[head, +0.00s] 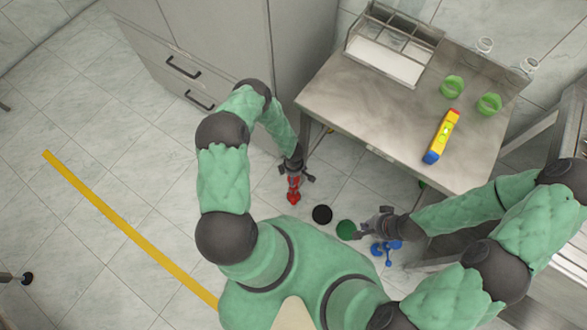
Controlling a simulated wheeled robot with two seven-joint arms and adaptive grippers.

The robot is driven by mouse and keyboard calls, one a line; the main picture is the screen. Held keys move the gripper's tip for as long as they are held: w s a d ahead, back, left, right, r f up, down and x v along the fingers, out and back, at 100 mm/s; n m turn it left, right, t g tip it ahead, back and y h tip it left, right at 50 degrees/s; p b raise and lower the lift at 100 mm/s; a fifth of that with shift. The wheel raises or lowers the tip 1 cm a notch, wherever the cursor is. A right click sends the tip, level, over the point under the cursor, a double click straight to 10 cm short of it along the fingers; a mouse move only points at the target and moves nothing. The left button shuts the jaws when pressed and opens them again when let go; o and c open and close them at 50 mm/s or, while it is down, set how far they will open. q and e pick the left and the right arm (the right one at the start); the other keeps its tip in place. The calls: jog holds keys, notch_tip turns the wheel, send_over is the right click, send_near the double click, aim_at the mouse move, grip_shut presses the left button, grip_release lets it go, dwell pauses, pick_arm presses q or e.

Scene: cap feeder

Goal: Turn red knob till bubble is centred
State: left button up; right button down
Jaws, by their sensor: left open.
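A red lobed part (293,190), which looks like the red knob, shows low beside the cabinet. My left gripper (297,176) is right at its upper end with its dark fingers spread. I cannot tell whether they touch the red part. A yellow spirit level (435,145) with red and blue ends lies slanted on the table. Its small greenish vial shows, but the bubble is too small to place. My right gripper (374,229) is near a blue lobed part (386,250); its finger opening is unclear.
The grey table (350,110) carries a divided tray (415,72) and two green cups (452,86). A grey cabinet (225,40) stands left. Black (322,214) and green (346,230) discs show low between my grippers.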

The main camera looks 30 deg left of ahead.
pick_arm(q)
jog(key=shift+f+b, duration=0.8)
jog(key=shift+f, duration=1.4)
jog(key=c, duration=1.2)
